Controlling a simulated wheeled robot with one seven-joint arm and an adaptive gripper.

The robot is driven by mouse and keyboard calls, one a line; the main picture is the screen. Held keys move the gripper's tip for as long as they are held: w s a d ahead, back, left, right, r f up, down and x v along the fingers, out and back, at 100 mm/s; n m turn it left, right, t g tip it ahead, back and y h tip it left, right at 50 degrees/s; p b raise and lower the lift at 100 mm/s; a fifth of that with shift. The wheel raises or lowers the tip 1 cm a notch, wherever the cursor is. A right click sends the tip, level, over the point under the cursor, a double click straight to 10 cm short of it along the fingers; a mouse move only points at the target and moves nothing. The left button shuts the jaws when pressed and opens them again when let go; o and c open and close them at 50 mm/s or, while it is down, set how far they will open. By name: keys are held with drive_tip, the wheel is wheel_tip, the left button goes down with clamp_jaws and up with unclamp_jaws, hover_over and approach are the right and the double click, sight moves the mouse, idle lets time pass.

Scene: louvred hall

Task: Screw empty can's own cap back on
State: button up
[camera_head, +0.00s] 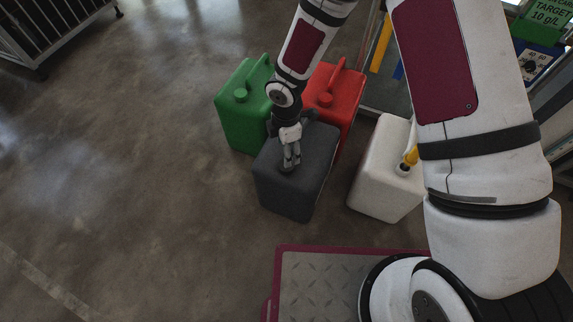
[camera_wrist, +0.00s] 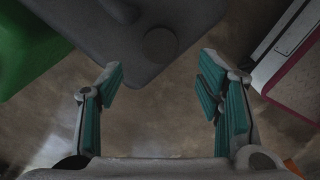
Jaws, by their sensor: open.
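A dark grey can (camera_head: 290,190) stands on the floor under my gripper (camera_head: 291,160). A round dark cap (camera_wrist: 160,44) shows on the grey can's top in the wrist view; how tightly it sits cannot be told. My gripper is open and empty, its teal-padded fingers apart, with the cap ahead of and between them in the wrist view. A green can (camera_head: 243,105) with a green cap (camera_head: 241,95) and a red can (camera_head: 343,100) with a red cap (camera_head: 325,99) stand behind. A white can (camera_head: 383,170) stands to the right, with a dark neck and a yellow piece at it. Which can is empty does not show.
A metal tread plate with a magenta rim (camera_head: 330,250) lies in front of the cans, by my base. A barred rack (camera_head: 50,25) stands far left. Signs (camera_head: 545,15) and a dial panel are at the upper right. The floor to the left is clear.

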drive_tip(key=shift+f+b, duration=3.9)
drive_tip(key=shift+f, duration=1.1)
clamp_jaws()
